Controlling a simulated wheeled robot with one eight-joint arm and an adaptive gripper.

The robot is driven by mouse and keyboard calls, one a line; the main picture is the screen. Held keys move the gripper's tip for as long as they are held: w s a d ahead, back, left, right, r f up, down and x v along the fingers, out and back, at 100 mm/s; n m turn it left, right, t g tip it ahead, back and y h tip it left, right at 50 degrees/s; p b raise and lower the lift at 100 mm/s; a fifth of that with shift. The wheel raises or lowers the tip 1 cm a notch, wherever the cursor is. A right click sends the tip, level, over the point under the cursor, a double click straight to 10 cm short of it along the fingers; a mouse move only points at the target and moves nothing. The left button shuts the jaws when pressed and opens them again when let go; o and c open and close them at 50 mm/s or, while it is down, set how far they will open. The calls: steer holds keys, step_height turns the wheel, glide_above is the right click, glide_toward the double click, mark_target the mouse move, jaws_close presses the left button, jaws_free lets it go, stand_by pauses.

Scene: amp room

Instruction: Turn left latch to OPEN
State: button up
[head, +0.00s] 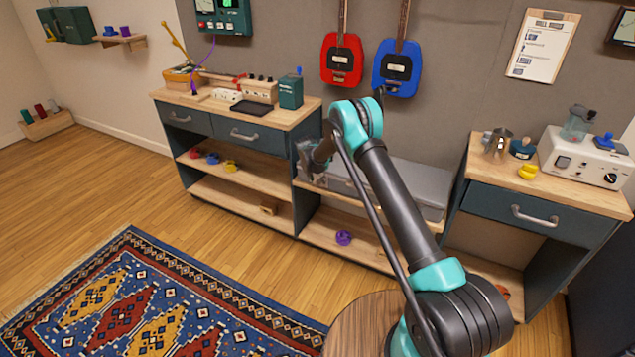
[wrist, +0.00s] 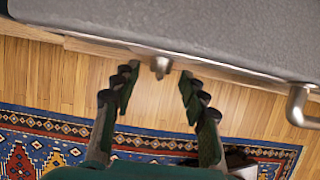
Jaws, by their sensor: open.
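A long grey case (head: 425,186) lies on the middle shelf unit in the head view, partly hidden behind my arm. In the wrist view the case (wrist: 215,28) fills the top, with a metal strip along its edge. A small metal latch (wrist: 160,66) sticks out from that edge. My gripper (wrist: 157,88) is open, with one finger on each side of the latch's line and the latch just beyond the fingertips. I see no contact. In the head view my gripper (head: 312,160) is at the case's left end, and the latch is hidden there.
A metal handle (wrist: 299,106) sticks out from the case at the right of the wrist view. A left cabinet (head: 230,120) and a right cabinet (head: 540,200) flank the case. A purple object (head: 344,238) lies on the lower shelf. A patterned rug (head: 150,310) covers the open floor.

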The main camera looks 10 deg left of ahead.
steer(key=shift+w+f, duration=0.2)
steer(key=shift+f, duration=0.3)
jaws_close()
steer(key=shift+d, duration=0.1)
